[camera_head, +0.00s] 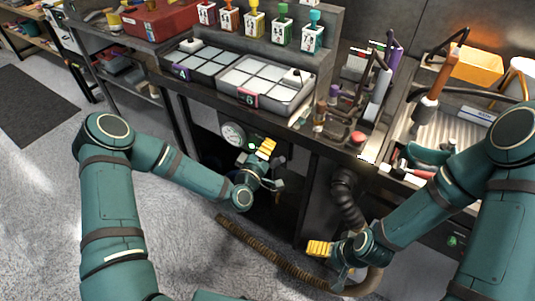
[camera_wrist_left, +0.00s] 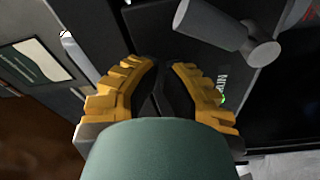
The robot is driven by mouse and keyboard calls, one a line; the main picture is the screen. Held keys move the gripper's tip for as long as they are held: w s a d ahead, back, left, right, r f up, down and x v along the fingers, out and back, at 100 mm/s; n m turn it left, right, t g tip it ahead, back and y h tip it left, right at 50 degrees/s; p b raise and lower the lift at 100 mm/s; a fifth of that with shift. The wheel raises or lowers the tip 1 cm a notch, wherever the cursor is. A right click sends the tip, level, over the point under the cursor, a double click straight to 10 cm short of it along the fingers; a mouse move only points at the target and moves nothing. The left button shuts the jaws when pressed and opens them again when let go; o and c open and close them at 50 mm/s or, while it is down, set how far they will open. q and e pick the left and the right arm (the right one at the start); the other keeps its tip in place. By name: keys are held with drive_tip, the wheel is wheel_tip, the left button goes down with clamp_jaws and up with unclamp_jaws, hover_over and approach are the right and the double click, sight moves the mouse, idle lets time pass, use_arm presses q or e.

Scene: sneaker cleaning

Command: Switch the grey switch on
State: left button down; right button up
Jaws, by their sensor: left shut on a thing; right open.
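The grey switch (camera_wrist_left: 232,34) is a T-shaped cylindrical handle on a dark panel in the left wrist view. A small green light (camera_wrist_left: 222,99) and a partly covered label lie near it. My left gripper (camera_wrist_left: 166,66) has its yellow fingers drawn together beside the switch handle. What lies between the fingertips is dark and cannot be made out. The switch cannot be told apart there. My right gripper (camera_head: 320,248) is open, low in front of the bench.
The bench (camera_head: 200,87) above carries divided trays (camera_head: 262,83), colored bottles (camera_head: 283,34) and a red toolbox (camera_head: 160,19). A ribbed brown hose (camera_head: 258,247) runs on the floor between my arms.

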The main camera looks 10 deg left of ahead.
use_arm(q)
drive_tip(key=a+v, duration=0.1)
drive_tip(key=v, duration=0.8)
drive_tip(key=shift+s+p, duration=0.25)
drive_tip(key=shift+p, duration=0.1)
drive_tip(key=shift+a+r, duration=0.1)
drive_tip(key=shift+a, duration=0.05)
drive_tip(key=s+d+f+m+g+h, duration=0.2)
drive_tip(key=s+d+f+m+g, duration=0.45)
drive_tip(key=f+g, duration=0.25)
drive_tip(key=s+a+f+m+g+y, duration=0.1)
drive_tip(key=s+f+m+g+y, duration=0.1)
drive_tip(key=s+g, duration=0.5)
drive_tip(key=s+f+m, duration=0.1)
drive_tip(key=s, duration=0.1)
drive_tip(key=shift+s+g, duration=0.3)
drive_tip(key=shift+f, duration=0.1)
